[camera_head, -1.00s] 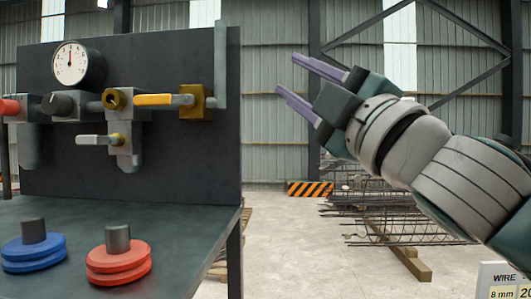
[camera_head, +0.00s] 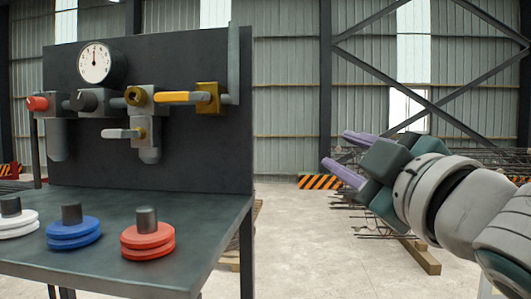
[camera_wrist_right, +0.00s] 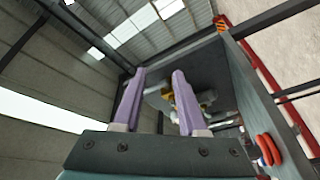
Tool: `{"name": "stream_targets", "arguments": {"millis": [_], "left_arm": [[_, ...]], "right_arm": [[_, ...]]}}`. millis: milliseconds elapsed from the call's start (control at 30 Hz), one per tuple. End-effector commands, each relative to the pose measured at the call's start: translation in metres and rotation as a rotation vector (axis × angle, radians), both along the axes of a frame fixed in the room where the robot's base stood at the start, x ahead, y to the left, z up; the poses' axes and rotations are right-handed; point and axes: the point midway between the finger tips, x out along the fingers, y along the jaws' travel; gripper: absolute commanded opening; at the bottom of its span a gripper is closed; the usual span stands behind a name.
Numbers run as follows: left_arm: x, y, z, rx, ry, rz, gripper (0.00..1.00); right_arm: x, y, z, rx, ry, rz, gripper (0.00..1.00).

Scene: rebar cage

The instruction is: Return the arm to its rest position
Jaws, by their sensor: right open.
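My right gripper (camera_head: 345,155) is at the right of the head view, on an arm that comes in from the right edge. Its two purple fingers are apart, with nothing between them. It is in the air, to the right of the dark bench and panel, touching nothing. In the right wrist view, the open fingers (camera_wrist_right: 157,100) point toward the dark panel (camera_wrist_right: 205,75), with the yellow fittings seen beyond them. My left gripper is not in either view.
A dark bench (camera_head: 205,215) carries white (camera_head: 15,222), blue (camera_head: 73,232) and red (camera_head: 147,240) disc stacks. Its upright panel (camera_head: 200,135) holds a gauge (camera_head: 95,62) and yellow-handled valves (camera_head: 182,97). Rebar cages (camera_head: 375,215) lie behind my gripper. Open floor lies between.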

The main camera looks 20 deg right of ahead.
Motion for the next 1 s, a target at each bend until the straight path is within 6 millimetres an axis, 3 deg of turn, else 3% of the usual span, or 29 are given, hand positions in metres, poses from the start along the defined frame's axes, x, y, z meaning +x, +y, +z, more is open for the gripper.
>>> {"name": "stream_targets", "arguments": {"millis": [167, 233, 367, 500, 633, 800, 900, 1000], "left_arm": [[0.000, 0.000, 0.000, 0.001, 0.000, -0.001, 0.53], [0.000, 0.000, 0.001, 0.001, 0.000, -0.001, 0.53], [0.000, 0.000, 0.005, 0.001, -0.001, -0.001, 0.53], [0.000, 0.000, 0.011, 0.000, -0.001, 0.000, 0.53], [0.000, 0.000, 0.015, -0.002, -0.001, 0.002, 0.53], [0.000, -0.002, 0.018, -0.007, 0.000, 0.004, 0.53], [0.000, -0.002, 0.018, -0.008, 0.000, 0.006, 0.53], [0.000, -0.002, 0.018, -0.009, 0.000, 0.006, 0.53]], "right_arm": [[0.000, 0.000, -0.001, 0.002, 0.003, -0.001, 0.41], [-0.003, -0.002, -0.010, 0.031, 0.038, -0.010, 0.41], [-0.024, -0.007, -0.065, 0.190, 0.239, -0.064, 0.41], [-0.083, -0.002, -0.151, 0.431, 0.596, -0.161, 0.41], [-0.156, 0.015, -0.210, 0.606, 0.917, -0.248, 0.41], [-0.231, 0.037, -0.243, 0.733, 1.207, -0.322, 0.41], [-0.252, 0.043, -0.248, 0.762, 1.286, -0.341, 0.41], [-0.259, 0.045, -0.250, 0.770, 1.312, -0.349, 0.41]]}}
